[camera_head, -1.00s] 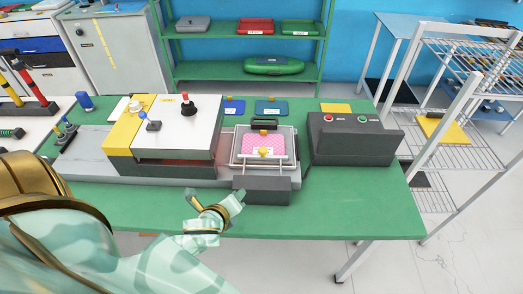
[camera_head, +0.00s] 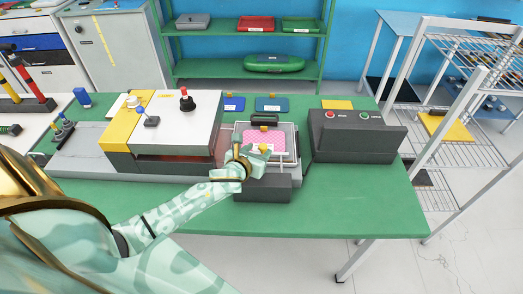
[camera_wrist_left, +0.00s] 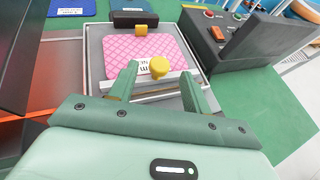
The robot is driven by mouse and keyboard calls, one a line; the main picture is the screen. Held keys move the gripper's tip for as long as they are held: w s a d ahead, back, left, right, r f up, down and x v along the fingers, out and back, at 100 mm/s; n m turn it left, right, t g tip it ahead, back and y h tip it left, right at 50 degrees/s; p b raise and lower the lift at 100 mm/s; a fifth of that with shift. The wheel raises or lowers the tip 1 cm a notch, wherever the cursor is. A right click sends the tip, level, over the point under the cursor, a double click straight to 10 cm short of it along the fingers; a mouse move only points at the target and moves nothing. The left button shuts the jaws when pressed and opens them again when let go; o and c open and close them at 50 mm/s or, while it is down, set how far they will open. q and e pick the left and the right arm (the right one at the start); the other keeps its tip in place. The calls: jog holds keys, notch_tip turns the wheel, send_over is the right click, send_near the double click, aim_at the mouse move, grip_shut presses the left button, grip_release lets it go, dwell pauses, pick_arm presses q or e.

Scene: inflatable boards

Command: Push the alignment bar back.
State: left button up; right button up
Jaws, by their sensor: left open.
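The alignment bar (camera_wrist_left: 152,89) is a pale metal bar across the near side of a grey tray (camera_wrist_left: 92,45), with a round yellow knob (camera_wrist_left: 158,68). A pink patterned board (camera_wrist_left: 135,50) with a white label lies in the tray behind the bar. My left gripper (camera_head: 256,153) is over the tray's near side and partly hides the bar in the head view. In the wrist view its open fingers (camera_wrist_left: 160,71) stand on either side of the knob; contact cannot be told. My right gripper is not in view.
A white and yellow machine (camera_head: 180,120) stands close to the left of the tray. A dark control box (camera_head: 350,142) with red and green buttons stands to the right. A dark block (camera_head: 263,190) sits at the tray's front. Green table (camera_head: 340,205) is clear in front.

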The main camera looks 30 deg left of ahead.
aim_at(262, 147)
pick_arm(q)
jog(key=shift+b+x, duration=0.3)
jog(key=shift+x, duration=1.3)
